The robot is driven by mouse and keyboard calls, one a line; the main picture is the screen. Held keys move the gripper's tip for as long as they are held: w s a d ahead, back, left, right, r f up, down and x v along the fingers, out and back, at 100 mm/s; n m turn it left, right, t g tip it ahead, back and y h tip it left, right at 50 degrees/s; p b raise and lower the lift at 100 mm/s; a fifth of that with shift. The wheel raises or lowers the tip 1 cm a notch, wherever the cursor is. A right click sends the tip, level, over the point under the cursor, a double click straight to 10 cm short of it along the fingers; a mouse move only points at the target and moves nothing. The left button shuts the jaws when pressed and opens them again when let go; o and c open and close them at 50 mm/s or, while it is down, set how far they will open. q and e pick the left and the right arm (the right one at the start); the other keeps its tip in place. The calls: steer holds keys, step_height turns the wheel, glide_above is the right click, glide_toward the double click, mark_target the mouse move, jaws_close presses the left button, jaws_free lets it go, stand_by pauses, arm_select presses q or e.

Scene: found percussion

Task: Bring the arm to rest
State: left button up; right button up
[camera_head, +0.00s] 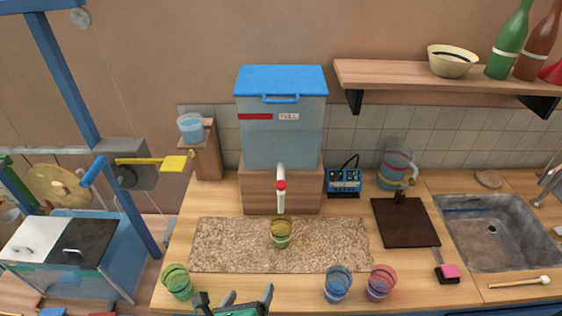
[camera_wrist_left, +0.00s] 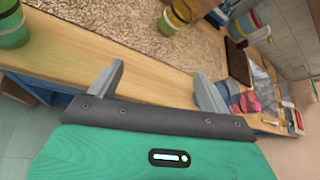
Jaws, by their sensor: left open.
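My left gripper (camera_head: 248,298) is at the bottom of the head view, at the counter's front edge. It is open, with nothing between its fingers. Its two grey fingers also show apart in the left wrist view (camera_wrist_left: 158,88). A green glass (camera_head: 178,282) stands on the counter to its left. A blue glass (camera_head: 338,284) and a red glass (camera_head: 381,283) stand to its right. A yellow-green glass (camera_head: 281,233) stands on the speckled mat (camera_head: 225,245) below the dispenser tap (camera_head: 281,186). My right gripper is not seen.
A water dispenser (camera_head: 281,130) with a blue lid stands on a wooden block at the back. A dark board (camera_head: 405,225), a pink sponge (camera_head: 449,271), a mallet (camera_head: 520,282) and a sink (camera_head: 485,240) are at the right. A blue frame (camera_head: 85,120) with a gong stands left.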

arm_select(q)
steer(key=s+a+f+n+g+y, duration=0.2)
steer(key=s+a+n+g, duration=0.35)
steer(key=n, duration=1.05)
steer(key=s+a+f+n+g+y, duration=0.1)
steer(key=s+a+f+n+g, duration=0.15)
steer(key=s+a+n, duration=0.7)
steer(key=w+f+n+g, duration=0.25)
steer(key=f+n, duration=0.35)
steer(key=f, duration=2.4)
steer(key=s+a+f, duration=0.2)
steer(key=s+f, duration=0.7)
steer(key=f, duration=0.1)
steer(key=s+a+f, duration=0.2)
steer(key=s+f, duration=0.7)
steer(key=f, duration=0.1)
steer(key=shift+s+f+m+b, duration=0.25)
steer(key=shift+m+b, duration=0.1)
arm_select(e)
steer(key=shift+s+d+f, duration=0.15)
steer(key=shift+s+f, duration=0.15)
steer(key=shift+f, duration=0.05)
